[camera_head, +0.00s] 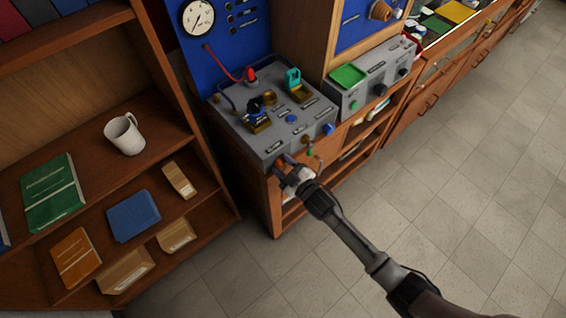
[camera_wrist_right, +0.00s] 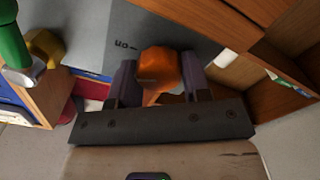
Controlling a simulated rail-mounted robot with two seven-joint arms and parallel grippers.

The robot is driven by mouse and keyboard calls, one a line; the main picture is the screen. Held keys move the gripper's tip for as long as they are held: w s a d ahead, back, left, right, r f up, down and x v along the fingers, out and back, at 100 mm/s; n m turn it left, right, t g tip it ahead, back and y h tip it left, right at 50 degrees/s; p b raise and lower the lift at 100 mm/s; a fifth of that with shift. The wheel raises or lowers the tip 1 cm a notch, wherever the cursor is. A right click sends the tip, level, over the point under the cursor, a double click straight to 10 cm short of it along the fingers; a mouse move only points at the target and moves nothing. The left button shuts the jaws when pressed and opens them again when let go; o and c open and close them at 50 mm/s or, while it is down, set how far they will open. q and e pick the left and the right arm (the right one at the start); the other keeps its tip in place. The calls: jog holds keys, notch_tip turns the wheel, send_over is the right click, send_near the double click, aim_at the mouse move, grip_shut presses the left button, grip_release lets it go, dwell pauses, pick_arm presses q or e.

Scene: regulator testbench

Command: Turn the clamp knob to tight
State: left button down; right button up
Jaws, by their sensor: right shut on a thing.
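The orange clamp knob (camera_wrist_right: 160,68) sits between the two dark fingers of my right gripper (camera_wrist_right: 160,85) in the right wrist view. The fingers are shut on it from both sides. In the head view my right gripper (camera_head: 287,167) is at the front face of the grey testbench (camera_head: 255,150), at its lower left corner. The knob is a small orange patch there, mostly hidden by the gripper. A short piece of dark lettering on the grey panel shows beside the knob in the wrist view. My left gripper is not in view.
The bench top carries a red knob (camera_head: 251,76), a teal part (camera_head: 293,79) and a blue knob (camera_head: 291,118). A green knob (camera_wrist_right: 12,45) is near the gripper. A wooden shelf with a white mug (camera_head: 124,134) stands left. The tiled floor at right is clear.

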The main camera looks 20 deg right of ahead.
jog(key=m, duration=0.3)
jog(key=shift+p, duration=0.4)
jog(key=shift+d+m, duration=0.1)
jog(key=shift+m, duration=0.7)
jog(key=o, duration=0.9)
jog(key=shift+b+v, duration=0.55)
jog(key=shift+v, duration=6.35)
